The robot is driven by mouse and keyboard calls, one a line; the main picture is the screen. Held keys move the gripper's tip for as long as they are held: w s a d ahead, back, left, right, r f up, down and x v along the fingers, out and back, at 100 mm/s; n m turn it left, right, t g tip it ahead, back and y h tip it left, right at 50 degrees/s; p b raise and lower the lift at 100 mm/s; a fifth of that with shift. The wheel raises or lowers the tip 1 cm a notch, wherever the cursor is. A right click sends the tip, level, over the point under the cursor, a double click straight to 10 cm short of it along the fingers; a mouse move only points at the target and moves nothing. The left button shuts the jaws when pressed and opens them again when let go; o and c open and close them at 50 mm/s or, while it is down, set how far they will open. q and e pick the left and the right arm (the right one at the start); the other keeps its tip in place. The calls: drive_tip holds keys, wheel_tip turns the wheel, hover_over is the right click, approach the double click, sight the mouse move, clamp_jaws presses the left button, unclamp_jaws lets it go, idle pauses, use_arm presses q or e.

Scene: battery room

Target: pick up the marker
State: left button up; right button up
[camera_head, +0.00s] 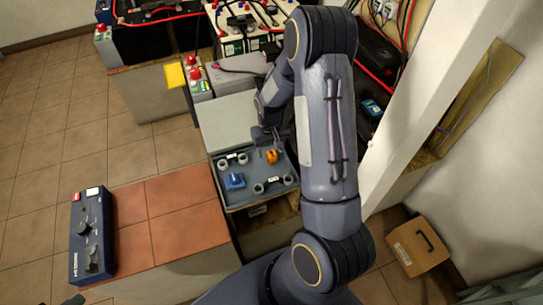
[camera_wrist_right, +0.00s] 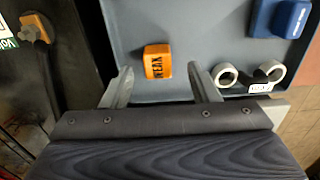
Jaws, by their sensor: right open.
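The marker is an orange block (camera_head: 271,156) on a blue-grey tray (camera_head: 236,203) in the head view. In the right wrist view the orange marker (camera_wrist_right: 157,62) shows the word WEAK. My right gripper (camera_head: 266,136) is at the tray's far side, just behind the marker. In the right wrist view my right gripper (camera_wrist_right: 160,75) is open, with one finger to each side of the marker and its tips close to it. A small dark piece at the bottom left edge of the head view may be my left gripper (camera_head: 73,300); its jaws cannot be made out.
A blue block (camera_head: 235,181) and pairs of grey rings (camera_head: 272,186) share the tray. Batteries with red cables (camera_head: 240,25) stand at the back. A dark blue instrument (camera_head: 91,235) lies on a tiled top at left. A white post (camera_head: 432,95) rises right of my arm.

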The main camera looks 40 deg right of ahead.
sight(272, 154)
drive_tip(key=shift+s+d+f, duration=0.1)
drive_tip(key=shift+f, duration=1.45)
drive_tip(key=shift+c, duration=0.4)
drive_tip(key=c, duration=1)
drive_tip(key=shift+o, duration=0.2)
drive_tip(key=shift+r, duration=0.1)
